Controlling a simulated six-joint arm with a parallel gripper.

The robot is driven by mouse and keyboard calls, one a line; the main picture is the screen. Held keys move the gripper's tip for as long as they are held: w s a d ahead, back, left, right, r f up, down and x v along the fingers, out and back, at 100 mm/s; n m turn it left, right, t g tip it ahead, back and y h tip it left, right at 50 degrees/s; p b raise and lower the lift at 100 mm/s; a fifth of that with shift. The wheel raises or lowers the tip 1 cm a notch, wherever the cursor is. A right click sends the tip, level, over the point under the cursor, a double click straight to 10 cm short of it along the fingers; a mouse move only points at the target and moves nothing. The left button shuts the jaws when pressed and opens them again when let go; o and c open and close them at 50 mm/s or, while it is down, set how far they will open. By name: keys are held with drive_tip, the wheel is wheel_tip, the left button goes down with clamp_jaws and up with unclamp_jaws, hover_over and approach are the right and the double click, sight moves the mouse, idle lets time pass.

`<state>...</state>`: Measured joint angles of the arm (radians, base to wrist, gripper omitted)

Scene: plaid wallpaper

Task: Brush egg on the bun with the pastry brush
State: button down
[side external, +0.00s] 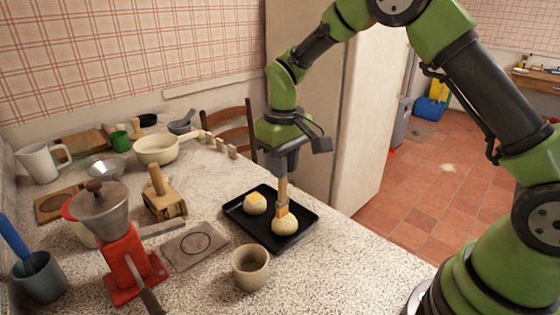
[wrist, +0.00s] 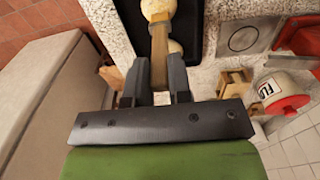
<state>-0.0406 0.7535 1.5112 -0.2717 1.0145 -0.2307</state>
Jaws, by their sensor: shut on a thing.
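My gripper (side external: 284,160) is shut on the wooden handle of the pastry brush (side external: 283,191) and holds it upright over the black tray (side external: 311,218). The brush's lower end is at the top of the front bun (side external: 285,228), and it appears to touch it. A second bun (side external: 255,206) with a yellow patch on top sits behind and to the left on the same tray. In the wrist view, my gripper's fingers (wrist: 159,80) are on either side of the brush handle (wrist: 159,50), with a bun (wrist: 157,7) beyond. The brush's bristles are hard to make out.
A beige cup (side external: 250,268) stands in front of the tray. A red grinder (side external: 126,255), a grey square plate (side external: 192,246) and a wooden press (side external: 163,199) stand to the left. A cream pot (side external: 157,150) is behind. The counter right of the cup is clear.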

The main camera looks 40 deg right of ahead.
drive_tip(key=shift+s, duration=0.3)
drive_tip(key=shift+w, duration=0.9)
idle(0.6)
idle(1.1)
idle(1.1)
